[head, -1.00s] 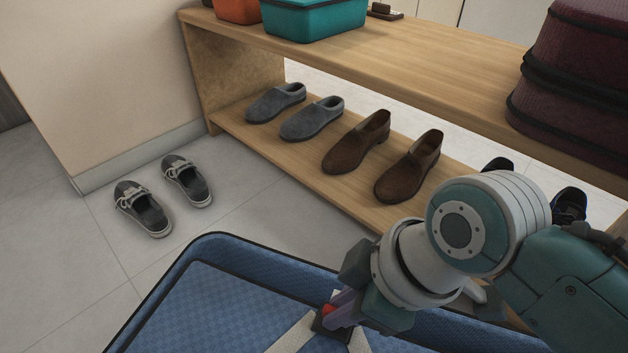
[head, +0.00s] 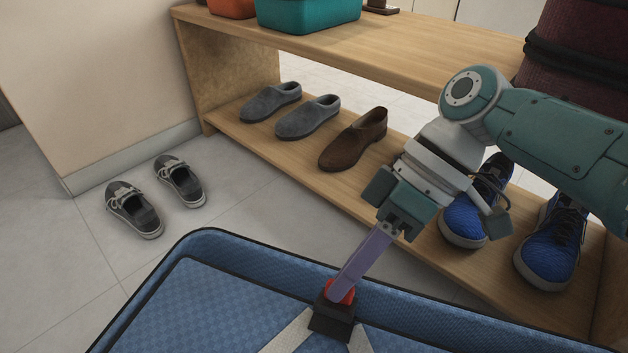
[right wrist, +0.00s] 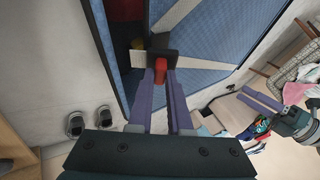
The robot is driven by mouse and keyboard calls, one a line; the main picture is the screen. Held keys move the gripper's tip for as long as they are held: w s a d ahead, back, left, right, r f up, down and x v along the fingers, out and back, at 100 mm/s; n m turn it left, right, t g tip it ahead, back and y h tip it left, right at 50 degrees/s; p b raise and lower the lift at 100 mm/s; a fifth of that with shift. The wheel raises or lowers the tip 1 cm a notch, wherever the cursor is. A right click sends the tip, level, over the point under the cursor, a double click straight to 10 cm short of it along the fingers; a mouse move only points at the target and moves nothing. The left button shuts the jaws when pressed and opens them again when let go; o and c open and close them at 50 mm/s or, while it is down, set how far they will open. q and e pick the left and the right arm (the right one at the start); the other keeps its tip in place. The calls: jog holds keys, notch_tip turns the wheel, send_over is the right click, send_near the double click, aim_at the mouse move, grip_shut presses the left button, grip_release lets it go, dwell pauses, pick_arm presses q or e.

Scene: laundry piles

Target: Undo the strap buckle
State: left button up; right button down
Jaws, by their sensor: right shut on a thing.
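The strap buckle (head: 331,322) is a black block with a red part on top, where pale straps (head: 288,332) meet over the blue-lined open suitcase (head: 215,290). The buckle also shows in the right wrist view (right wrist: 163,54). My right gripper (head: 340,292) comes down on it from above with purple fingers. It is shut on the buckle's red part (right wrist: 160,68), which sits between the fingertips. My left gripper (right wrist: 262,100) shows small at the right of the right wrist view, away from the buckle; its opening is unclear.
A wooden bench (head: 420,50) stands behind the suitcase, with grey slippers (head: 308,118), a brown shoe (head: 352,140) and blue sneakers (head: 552,245) on its low shelf. Sneakers (head: 134,208) lie on the floor at left. A teal bin (head: 308,14) and dark red luggage (head: 575,60) are on top.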

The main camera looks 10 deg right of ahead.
pick_arm(q)
jog(key=shift+d+f+b, duration=0.1)
jog(key=shift+f+b, duration=0.55)
jog(key=shift+f, duration=0.3)
pick_arm(e)
jog(key=shift+w+d+g+y, duration=0.15)
jog(key=shift+w+g+y, duration=0.1)
jog(key=shift+g+y, duration=0.05)
jog(key=c, duration=0.8)
grip_release()
jog(key=shift+c, duration=0.2)
jog(key=shift+r, duration=0.1)
pick_arm(q)
notch_tip(320, 180, up, 4)
jog(key=p, duration=0.3)
jog(key=shift+f, duration=0.25)
pick_arm(e)
jog(key=v, duration=0.9)
jog(key=shift+w+d+r, duration=0.15)
jog(key=shift+d+r, duration=0.1)
